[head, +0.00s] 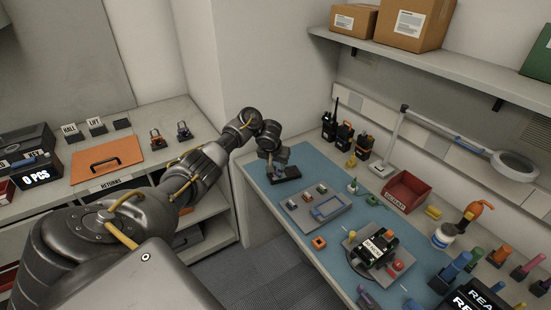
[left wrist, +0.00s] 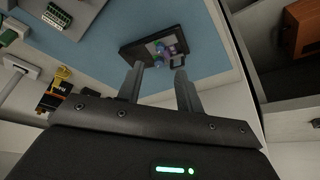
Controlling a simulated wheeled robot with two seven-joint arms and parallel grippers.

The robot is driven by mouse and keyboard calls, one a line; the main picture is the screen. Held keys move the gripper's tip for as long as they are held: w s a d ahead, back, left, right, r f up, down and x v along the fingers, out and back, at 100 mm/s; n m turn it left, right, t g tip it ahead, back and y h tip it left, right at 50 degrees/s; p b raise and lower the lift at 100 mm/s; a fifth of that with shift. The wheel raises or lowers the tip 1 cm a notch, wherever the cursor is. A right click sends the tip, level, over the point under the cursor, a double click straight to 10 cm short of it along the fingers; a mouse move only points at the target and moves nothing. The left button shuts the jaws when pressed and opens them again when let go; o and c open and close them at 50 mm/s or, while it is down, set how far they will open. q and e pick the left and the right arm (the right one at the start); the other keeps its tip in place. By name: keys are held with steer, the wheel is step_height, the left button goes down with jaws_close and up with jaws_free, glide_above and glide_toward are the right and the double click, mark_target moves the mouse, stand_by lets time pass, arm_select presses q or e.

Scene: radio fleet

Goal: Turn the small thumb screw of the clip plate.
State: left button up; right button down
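A dark plate, seemingly the clip plate (head: 291,174), lies on the blue mat near its far left corner. In the left wrist view the dark plate (left wrist: 133,50) carries small purple, bluish and grey parts; I cannot tell for sure which one is the thumb screw. My left gripper (head: 274,164) is over the plate in the head view and hides part of it. My right gripper is in neither view.
A grey tray (head: 335,218) with small parts lies on the blue mat (head: 318,167), right of the plate. Several radios (head: 344,135) stand behind. A red bin (head: 407,190) and a magnifier lamp (head: 513,165) are farther right.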

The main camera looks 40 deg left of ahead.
arm_select(q)
steer(key=shift+v, duration=1.5)
